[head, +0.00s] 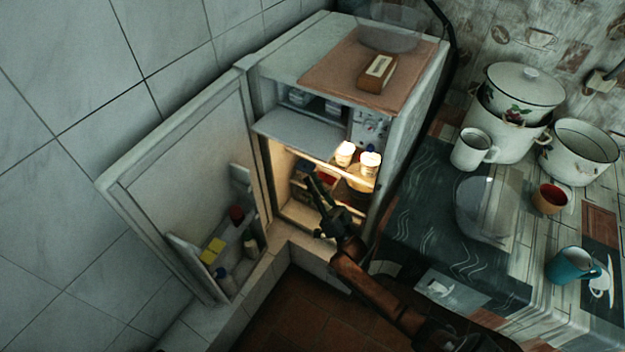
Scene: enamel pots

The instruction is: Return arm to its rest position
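My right arm reaches in from the lower right, and its dark gripper (318,190) is in front of the open fridge (412,115), at the height of its lower lit compartment. The fingers look long and close to each other; I cannot tell whether they are open or shut, and I see nothing clearly held. Two white jars stand on the lit shelf above the gripper: one (344,154) at the left and one (369,164) at the right. My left gripper is not in view.
The fridge door (180,165) stands wide open at the left, with items on its shelves. At the right, a counter (425,215) holds an enamel pot (515,120), a white basin (578,155), a white mug (470,150), a red-brown cup (549,199) and a teal mug (570,266). Tiled floor (300,315) lies below.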

